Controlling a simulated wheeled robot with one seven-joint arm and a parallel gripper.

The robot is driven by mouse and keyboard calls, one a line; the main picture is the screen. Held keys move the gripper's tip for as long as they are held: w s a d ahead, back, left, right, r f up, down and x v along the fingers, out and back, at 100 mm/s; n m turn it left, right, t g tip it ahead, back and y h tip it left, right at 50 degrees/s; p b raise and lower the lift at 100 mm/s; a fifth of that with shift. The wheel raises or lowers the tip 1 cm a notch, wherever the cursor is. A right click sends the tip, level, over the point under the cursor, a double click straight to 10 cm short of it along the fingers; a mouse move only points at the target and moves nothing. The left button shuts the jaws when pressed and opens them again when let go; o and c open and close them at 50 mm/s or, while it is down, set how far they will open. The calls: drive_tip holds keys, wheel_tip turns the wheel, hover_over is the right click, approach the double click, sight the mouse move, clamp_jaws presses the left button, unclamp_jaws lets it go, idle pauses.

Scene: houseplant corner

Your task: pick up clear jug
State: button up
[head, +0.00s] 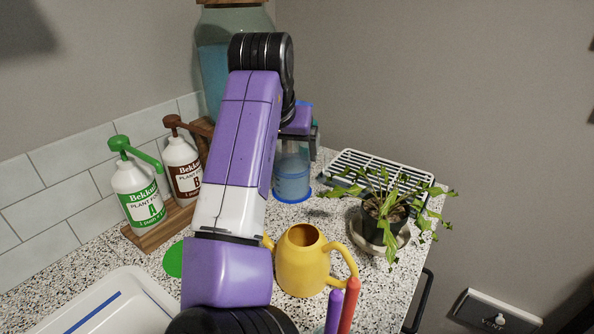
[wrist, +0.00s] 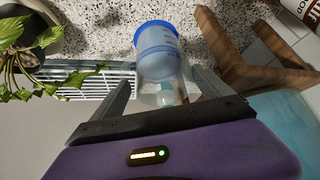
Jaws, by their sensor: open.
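The clear jug (head: 292,172) stands upright on the speckled counter, with a blue base and bluish liquid inside. Its top is hidden behind my gripper (head: 297,140) in the head view. In the wrist view the jug (wrist: 158,52) lies between the two fingers of my gripper (wrist: 161,80), one on each side. The gripper is open, and I cannot tell whether either finger touches the jug.
A large jar of blue liquid (head: 213,75) stands behind my arm. Two pump bottles (head: 140,198) stand on a wooden stand (head: 150,232) at left. A white rack (head: 370,165), a potted plant (head: 380,215) and a yellow watering can (head: 300,265) are to the right and front.

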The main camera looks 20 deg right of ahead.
drive_tip(key=x, duration=0.6)
drive_tip(key=shift+w+r, duration=0.1)
drive_tip(key=shift+c, duration=0.2)
drive_tip(key=c, duration=1.4)
drive_tip(key=shift+r, duration=0.1)
drive_tip(key=shift+c, duration=1.1)
